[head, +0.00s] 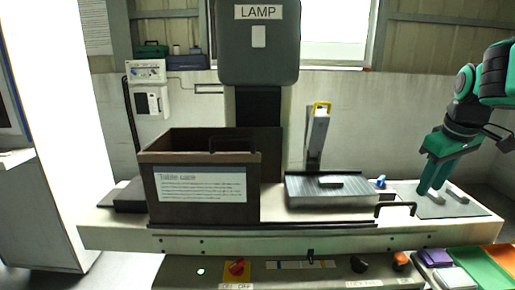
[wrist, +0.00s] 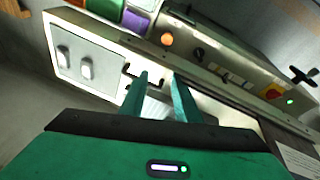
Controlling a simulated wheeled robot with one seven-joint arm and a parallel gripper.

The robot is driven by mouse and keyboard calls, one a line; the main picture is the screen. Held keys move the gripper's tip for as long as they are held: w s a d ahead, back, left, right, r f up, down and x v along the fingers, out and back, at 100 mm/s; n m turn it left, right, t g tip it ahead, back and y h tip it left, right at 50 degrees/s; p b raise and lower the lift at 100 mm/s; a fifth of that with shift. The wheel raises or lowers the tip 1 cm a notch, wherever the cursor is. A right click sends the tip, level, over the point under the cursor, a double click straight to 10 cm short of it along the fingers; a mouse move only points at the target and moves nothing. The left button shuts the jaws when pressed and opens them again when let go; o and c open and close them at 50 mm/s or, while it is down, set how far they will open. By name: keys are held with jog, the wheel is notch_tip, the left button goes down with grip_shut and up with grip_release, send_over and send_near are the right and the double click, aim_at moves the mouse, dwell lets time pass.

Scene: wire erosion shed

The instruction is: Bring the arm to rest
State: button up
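My arm comes in from the right edge of the head view, and its green gripper (head: 430,188) points down at the right end of the machine table. In the wrist view, the two green fingers of my gripper (wrist: 157,80) stand apart with nothing between them. The gripper is open and empty. In the head view it overlaps a grey plate (head: 420,208) bearing two pale pegs; I cannot tell the exact gap. In the wrist view this plate (wrist: 98,85) lies to the left of the fingers.
The machine table (head: 330,240) carries a brown box (head: 160,206) labelled "Table care", a ribbed metal block (head: 310,200) and a black handle (head: 395,206). The machine head (head: 258,60) hangs above. Coloured trays (head: 470,260) lie at lower right. A control panel (head: 205,272) runs along the front.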

jog(key=s+f+m+g, duration=0.1)
jog(key=s+f+m, duration=0.2)
jog(key=s, duration=0.5)
jog(key=s+a+f+m+g, duration=0.1)
jog(key=s+f+m, duration=0.2)
jog(key=s+f, duration=0.3)
jog(key=s+f+m+g+y, duration=0.1)
jog(key=s+f+m, duration=0.2)
jog(key=s, duration=0.8)
notch_tip(320, 180, down, 2)
jog(key=shift+s+a+f+m+g, duration=0.2)
jog(key=shift+a+f+m+g, duration=0.05)
jog(key=shift+a+m+g, duration=0.1)
jog(key=shift+w+f, duration=0.2)
jog(key=shift+w, duration=0.45)
